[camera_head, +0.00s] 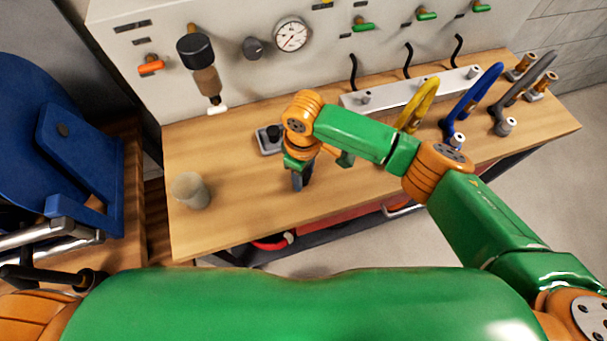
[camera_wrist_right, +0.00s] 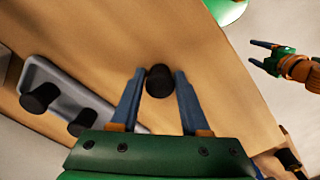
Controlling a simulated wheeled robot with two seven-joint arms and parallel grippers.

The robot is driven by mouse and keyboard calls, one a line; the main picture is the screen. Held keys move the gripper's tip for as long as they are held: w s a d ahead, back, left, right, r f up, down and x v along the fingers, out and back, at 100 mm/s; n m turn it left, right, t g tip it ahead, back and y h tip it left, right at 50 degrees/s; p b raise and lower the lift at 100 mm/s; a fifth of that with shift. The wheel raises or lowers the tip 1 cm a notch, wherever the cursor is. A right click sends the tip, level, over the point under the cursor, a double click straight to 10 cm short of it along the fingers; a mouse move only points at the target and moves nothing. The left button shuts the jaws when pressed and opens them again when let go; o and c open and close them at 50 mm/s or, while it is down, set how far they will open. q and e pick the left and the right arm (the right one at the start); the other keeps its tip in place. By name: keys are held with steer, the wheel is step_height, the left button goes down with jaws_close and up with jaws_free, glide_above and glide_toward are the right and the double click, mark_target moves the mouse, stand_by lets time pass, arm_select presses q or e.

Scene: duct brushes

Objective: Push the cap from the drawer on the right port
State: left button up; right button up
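My right gripper (camera_head: 299,182) is over the wooden table, left of its middle in the head view. In the right wrist view its two blue fingers (camera_wrist_right: 160,82) close around a black cylindrical cap (camera_wrist_right: 158,82), one on each side. The cap is hidden in the head view. A grey tray (camera_wrist_right: 62,84) with two black caps (camera_wrist_right: 38,98) lies beside it; it also shows left of my arm in the head view (camera_head: 266,148). My left gripper (camera_wrist_right: 264,53) shows at upper right in the wrist view, fingers apart and empty. I cannot tell which fitting is the right port.
The wooden table (camera_head: 235,225) has a pale cup (camera_head: 190,191) at left and free room in front. Yellow (camera_head: 420,100), blue (camera_head: 474,98) and grey (camera_head: 528,85) curved pieces stand at right beside a metal bar (camera_head: 385,98). A panel with a gauge (camera_head: 291,35) rises behind.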

jaws_close()
steer(key=shift+r, duration=0.25)
step_height(320, 180, up, 2)
steer(key=shift+w+r, duration=0.1)
steer(key=shift+r, duration=0.05)
steer(key=s+a+r, duration=0.6)
steer(key=s+r, duration=0.4)
steer(key=s, duration=0.2)
steer(key=shift+s+a, duration=0.2)
steer(key=shift+s, duration=0.15)
steer(key=shift+w+d+r, duration=0.1)
steer(key=shift+w+r, duration=0.05)
